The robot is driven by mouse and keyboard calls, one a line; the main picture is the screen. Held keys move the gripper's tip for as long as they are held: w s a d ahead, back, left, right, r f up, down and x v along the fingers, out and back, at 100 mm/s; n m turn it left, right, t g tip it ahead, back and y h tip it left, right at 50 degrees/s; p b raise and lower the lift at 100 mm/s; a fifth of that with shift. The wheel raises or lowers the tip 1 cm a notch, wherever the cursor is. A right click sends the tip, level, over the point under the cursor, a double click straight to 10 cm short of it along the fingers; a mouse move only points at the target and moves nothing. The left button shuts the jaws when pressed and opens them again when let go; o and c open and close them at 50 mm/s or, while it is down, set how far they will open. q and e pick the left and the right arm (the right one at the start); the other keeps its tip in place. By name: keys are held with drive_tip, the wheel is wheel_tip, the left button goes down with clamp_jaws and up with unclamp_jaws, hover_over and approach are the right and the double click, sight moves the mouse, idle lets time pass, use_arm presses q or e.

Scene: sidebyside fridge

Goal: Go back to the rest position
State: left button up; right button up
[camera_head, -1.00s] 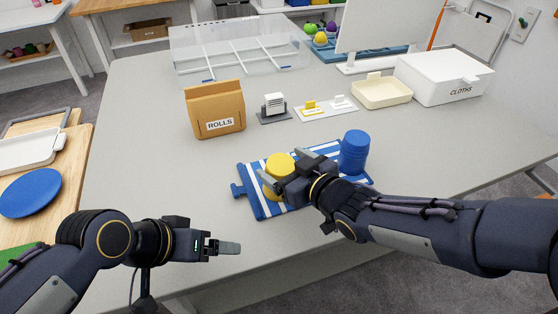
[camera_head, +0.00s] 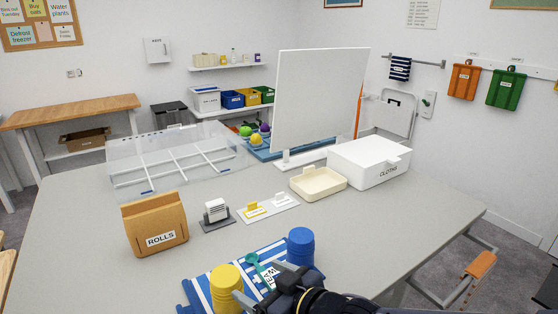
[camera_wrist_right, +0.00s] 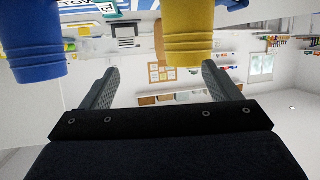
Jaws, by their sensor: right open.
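My right gripper (camera_head: 264,283) is at the bottom of the head view, just right of a yellow ribbed cup (camera_head: 226,285). In the right wrist view its two fingers (camera_wrist_right: 160,88) are spread wide with nothing between them. The yellow cup (camera_wrist_right: 186,30) is beyond the fingertips there, and a blue ribbed cup (camera_wrist_right: 32,45) is at upper left. In the head view the blue cup (camera_head: 300,246) stands on the right part of a blue and white striped mat (camera_head: 199,292). The yellow cup is at the mat's left part. My left gripper is out of view.
A teal utensil (camera_head: 254,262) lies between the cups, partly hidden by my gripper. Behind are a ROLLS bag (camera_head: 155,225), a card holder (camera_head: 216,211), a cream tray (camera_head: 318,184), a CLOTHS box (camera_head: 368,162) and a clear divided bin (camera_head: 172,165). The table's left front is clear.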

use_arm(q)
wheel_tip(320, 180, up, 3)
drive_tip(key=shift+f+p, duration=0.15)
drive_tip(key=shift+p, duration=0.95)
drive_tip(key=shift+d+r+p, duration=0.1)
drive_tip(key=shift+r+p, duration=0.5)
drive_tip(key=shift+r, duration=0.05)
use_arm(e)
drive_tip(key=s+d+r+m+h, duration=0.1)
drive_tip(key=d+m+h, duration=0.2)
drive_tip(key=d, duration=0.6)
drive_tip(key=s+d+r+m+h, duration=0.15)
drive_tip(key=d+m, duration=0.25)
drive_tip(key=d, duration=0.4)
use_arm(q)
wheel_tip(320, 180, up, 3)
drive_tip(key=p, duration=0.3)
use_arm(e)
drive_tip(key=s+d+m+g+h, duration=0.1)
drive_tip(key=s+d+m+g, duration=0.1)
drive_tip(key=s+d, duration=0.2)
drive_tip(key=s+d+m+g+h, duration=0.1)
drive_tip(key=s+d+m+g, duration=0.1)
drive_tip(key=s, duration=0.9)
drive_tip(key=shift+s+d+f, duration=0.15)
drive_tip(key=shift+d, duration=0.75)
